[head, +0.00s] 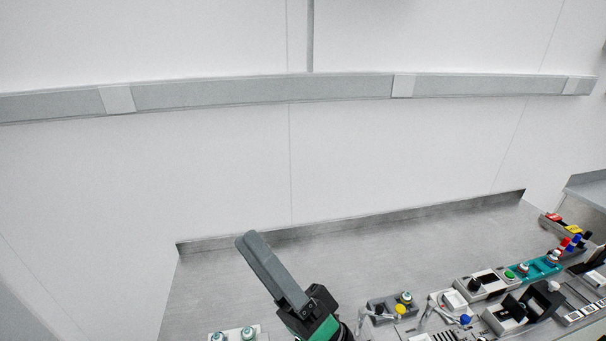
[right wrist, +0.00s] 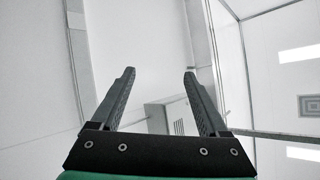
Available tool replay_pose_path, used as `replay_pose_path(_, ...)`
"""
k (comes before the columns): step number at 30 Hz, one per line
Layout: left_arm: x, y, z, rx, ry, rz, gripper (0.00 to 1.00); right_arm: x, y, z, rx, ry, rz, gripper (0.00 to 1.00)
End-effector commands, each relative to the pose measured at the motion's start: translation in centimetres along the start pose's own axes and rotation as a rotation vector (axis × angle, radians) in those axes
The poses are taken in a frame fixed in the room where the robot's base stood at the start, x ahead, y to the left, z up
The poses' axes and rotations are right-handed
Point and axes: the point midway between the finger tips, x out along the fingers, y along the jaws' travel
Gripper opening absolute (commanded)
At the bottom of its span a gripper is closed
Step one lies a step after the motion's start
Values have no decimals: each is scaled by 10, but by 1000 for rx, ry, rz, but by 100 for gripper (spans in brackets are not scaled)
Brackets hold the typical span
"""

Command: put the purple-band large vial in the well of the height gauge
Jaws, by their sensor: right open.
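My right gripper (head: 247,240) is raised at the lower middle of the head view, its fingers pointing up and to the left. In the right wrist view the two fingers (right wrist: 160,74) stand wide apart with nothing between them, against pale walls. I cannot make out a purple band on any vial, so the purple-band large vial cannot be singled out. I cannot surely pick out the height gauge among the small devices at the lower right. My left gripper is not in view.
A pale rack with teal-topped vials (head: 248,333) is cut off at the bottom edge. Right of my gripper stand a grey block with a yellow-topped item (head: 405,298), several devices and a teal rack (head: 540,267). The bench's middle and back (head: 400,245) are clear.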

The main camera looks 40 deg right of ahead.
Motion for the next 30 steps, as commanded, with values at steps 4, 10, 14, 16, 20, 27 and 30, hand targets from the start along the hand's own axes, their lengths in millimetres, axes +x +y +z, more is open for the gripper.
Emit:
replay_pose_path(4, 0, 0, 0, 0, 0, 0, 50, 67, -111, -10, -851, -9, -96, 78)
replay_pose_path(10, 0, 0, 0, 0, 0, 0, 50, 83, -171, -56, -1368, 139, 23, 78)
replay_pose_path(14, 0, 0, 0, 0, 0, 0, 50, 82, -174, -62, -1414, 154, 48, 78)
replay_pose_path(16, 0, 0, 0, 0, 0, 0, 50, 83, -174, -62, -1412, 153, 48, 78)
replay_pose_path(20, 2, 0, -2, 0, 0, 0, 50, 84, -175, -62, -1410, 152, 47, 78)
replay_pose_path(27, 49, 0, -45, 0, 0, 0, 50, 128, -220, -75, -1408, 151, 47, 78)
replay_pose_path(30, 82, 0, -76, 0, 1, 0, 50, 158, -252, -84, -1407, 151, 46, 78)
